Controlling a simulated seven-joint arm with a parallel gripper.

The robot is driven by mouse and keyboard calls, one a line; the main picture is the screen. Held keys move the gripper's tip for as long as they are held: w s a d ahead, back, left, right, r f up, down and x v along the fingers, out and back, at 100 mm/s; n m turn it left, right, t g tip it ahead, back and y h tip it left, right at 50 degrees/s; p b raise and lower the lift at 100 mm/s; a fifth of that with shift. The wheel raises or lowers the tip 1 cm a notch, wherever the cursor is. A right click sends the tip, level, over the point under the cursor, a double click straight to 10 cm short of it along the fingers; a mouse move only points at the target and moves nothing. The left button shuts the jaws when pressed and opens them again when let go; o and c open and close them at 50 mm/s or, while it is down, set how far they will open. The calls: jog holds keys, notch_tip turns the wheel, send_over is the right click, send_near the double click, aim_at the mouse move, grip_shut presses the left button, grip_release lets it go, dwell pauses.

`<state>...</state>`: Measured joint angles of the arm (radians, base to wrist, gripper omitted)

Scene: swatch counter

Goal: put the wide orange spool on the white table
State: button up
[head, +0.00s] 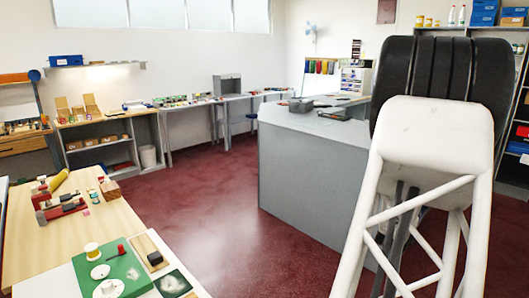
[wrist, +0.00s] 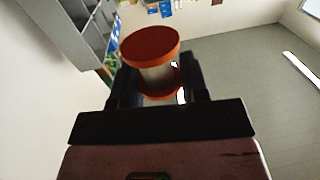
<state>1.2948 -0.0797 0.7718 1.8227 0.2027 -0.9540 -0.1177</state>
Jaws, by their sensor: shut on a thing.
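The wide orange spool (wrist: 151,47) shows in the wrist view, with orange flanges at both ends and a pale core between them. My gripper (wrist: 160,82) is shut on it, with a dark finger at each side of the core. The spool is tilted in the picture, and no surface shows touching it. A white table top (head: 38,287) shows at the lower left of the head view, cut off by the bottom edge. I do not see the gripper or the orange spool in the head view.
A green mat (head: 128,272) with white pieces lies on the white table, beside a dark square card (head: 174,283). A wooden table (head: 115,212) holding red tools adjoins it. A grey counter (head: 305,170) stands mid-room. Red floor (head: 205,215) between is clear.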

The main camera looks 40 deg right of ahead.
jog(key=w+a+r+n+t+y, duration=0.1)
jog(key=w+a+r+n+t, duration=0.2)
jog(key=w, duration=0.9)
jog(key=w+a+r+n+t+y, duration=0.1)
jog(key=w+a+t, duration=0.3)
jog(key=w, duration=0.8)
jog(key=w+a+r+n+t+y, duration=0.1)
jog(key=w+a+n+t+y, duration=0.1)
jog(key=w+a, duration=0.5)
jog(key=w+a+r+n+t+y, duration=0.2)
jog(key=w+a, duration=0.6)
jog(key=w, duration=0.6)
jog(key=shift+w+r+n+t, duration=0.15)
jog(key=shift+w+n+t, duration=0.15)
jog(key=shift+n+t, duration=0.15)
jog(key=shift+a, duration=0.15)
jog(key=w+a+n+t+y, duration=0.2)
jog(key=w+a+y, duration=0.1)
jog(key=w+a, duration=0.9)
jog(key=w+a+n+y, duration=0.2)
jog(key=a+y, duration=0.1)
jog(key=a, duration=1.1)
jog(key=w+a+n+t+y, duration=0.1)
jog(key=w+a+n+y, duration=0.1)
jog(key=a, duration=1.3)
jog(key=w+a+n+t+y, duration=0.1)
jog(key=w+a+y, duration=0.3)
jog(key=a, duration=1.1)
jog(key=shift+w+n, duration=0.25)
jog(key=shift+n, duration=0.2)
